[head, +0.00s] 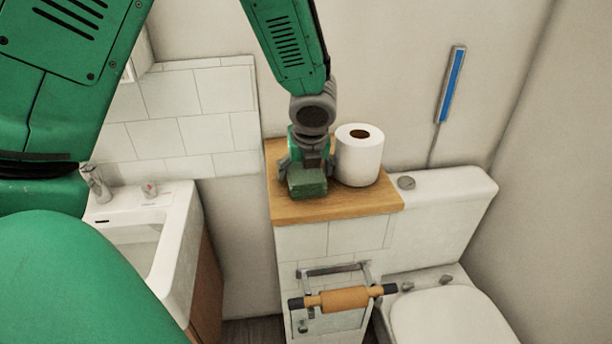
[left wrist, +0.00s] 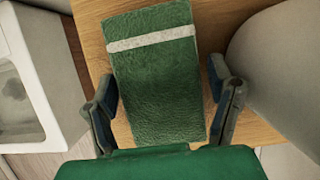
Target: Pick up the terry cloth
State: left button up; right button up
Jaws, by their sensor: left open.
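The terry cloth is a green folded block with a pale stripe across it. It lies on the wooden shelf top (head: 345,205). In the head view the cloth (head: 307,182) shows below my left gripper (head: 308,170), which hides part of it. In the left wrist view the cloth (left wrist: 160,85) fills the middle, between the two fingers of my left gripper (left wrist: 165,107). The fingers are open, one on each side of the cloth. I cannot tell whether either finger touches it. My right gripper is not in view.
A white toilet paper roll (head: 359,156) stands close to the right of my left gripper. A white sink (head: 172,235) is at the left. A toilet (head: 450,205) is at the right. A paper holder with a brown roller (head: 345,299) sits below the shelf.

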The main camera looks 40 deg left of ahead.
pick_arm(q)
jog(key=shift+s+a, duration=0.1)
jog(key=shift+a, duration=0.05)
jog(key=c, duration=0.9)
jog(key=shift+r, duration=0.15)
